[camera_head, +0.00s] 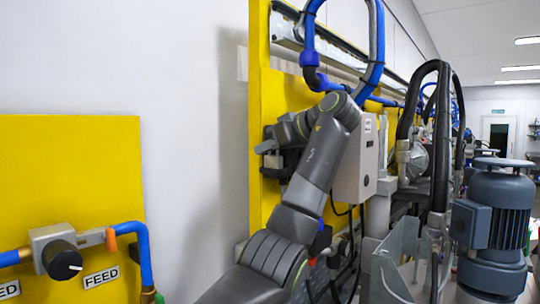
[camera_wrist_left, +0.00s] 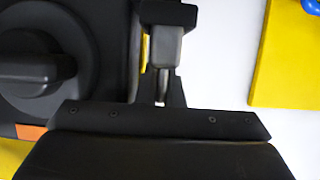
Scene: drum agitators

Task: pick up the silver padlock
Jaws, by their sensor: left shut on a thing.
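My left arm reaches up toward the yellow panel in the head view. Its left gripper (camera_head: 276,150) is at the panel's left part and is shut on a small grey piece. In the left wrist view the dark fingers close around a grey, block-like body, which I take for the silver padlock (camera_wrist_left: 165,45). The right gripper is in neither view.
The yellow panel (camera_head: 258,75) carries blue hoses (camera_head: 376,45) and a grey box (camera_head: 357,165) right of my arm. A blue-grey motor (camera_head: 497,215) stands at the right. Another yellow panel (camera_head: 70,175) with a black knob (camera_head: 60,260) is at the left.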

